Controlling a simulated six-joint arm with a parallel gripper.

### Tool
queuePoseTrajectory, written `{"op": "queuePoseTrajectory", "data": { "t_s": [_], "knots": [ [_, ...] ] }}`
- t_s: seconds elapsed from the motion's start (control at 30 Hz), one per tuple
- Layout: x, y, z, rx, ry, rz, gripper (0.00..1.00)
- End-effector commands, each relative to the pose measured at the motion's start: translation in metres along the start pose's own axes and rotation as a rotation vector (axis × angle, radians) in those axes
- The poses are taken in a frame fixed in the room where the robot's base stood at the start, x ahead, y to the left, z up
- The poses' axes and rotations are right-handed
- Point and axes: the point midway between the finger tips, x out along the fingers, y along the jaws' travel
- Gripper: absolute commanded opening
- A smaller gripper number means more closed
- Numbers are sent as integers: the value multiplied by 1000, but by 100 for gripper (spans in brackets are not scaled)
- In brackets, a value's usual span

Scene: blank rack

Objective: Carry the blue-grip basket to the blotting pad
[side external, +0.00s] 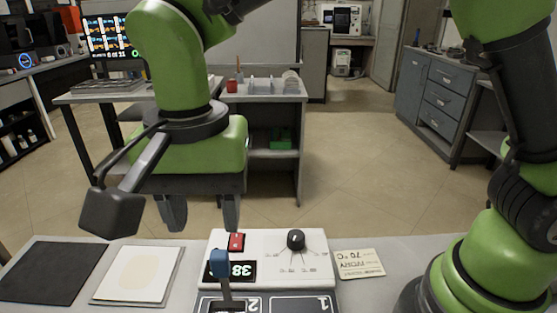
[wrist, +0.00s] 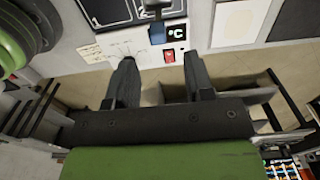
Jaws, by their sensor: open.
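The basket's blue grip (side external: 220,263) stands upright on a dark stem at the front of a white bath unit (side external: 263,246). The basket below the grip is out of frame. The grip also shows in the wrist view (wrist: 157,34), ahead of the fingertips. The blotting pad (side external: 137,274), a pale sheet with a cream centre, lies flat left of the unit; it also shows in the wrist view (wrist: 238,22). My gripper (side external: 202,216) is open and empty, above and behind the grip and apart from it. Its two spread fingers show in the wrist view (wrist: 160,62).
A black mat (side external: 52,272) lies left of the pad. The unit carries a red switch (side external: 236,242), a lit display and a black knob (side external: 295,239). The bench between unit and pad is clear.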

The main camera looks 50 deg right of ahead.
Motion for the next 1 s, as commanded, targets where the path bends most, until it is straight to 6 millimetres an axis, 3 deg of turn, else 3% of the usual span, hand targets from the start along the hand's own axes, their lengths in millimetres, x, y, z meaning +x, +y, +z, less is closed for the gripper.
{"op": "queuePoseTrajectory", "data": {
  "t_s": [0.17, 0.27, 0.43, 0.6, 0.8, 0.93, 1.0],
  "knots": [
    [-5, 4, -4, -5, -2, -12, 48],
    [-23, 17, -18, -31, -6, -62, 48],
    [-66, 71, -51, -127, 21, -217, 48],
    [-92, 137, -65, -238, 135, -370, 48],
    [-92, 195, -61, -346, 320, -469, 48],
    [-87, 213, -56, -388, 403, -487, 48],
    [-85, 218, -55, -402, 428, -489, 53]
  ]
}}
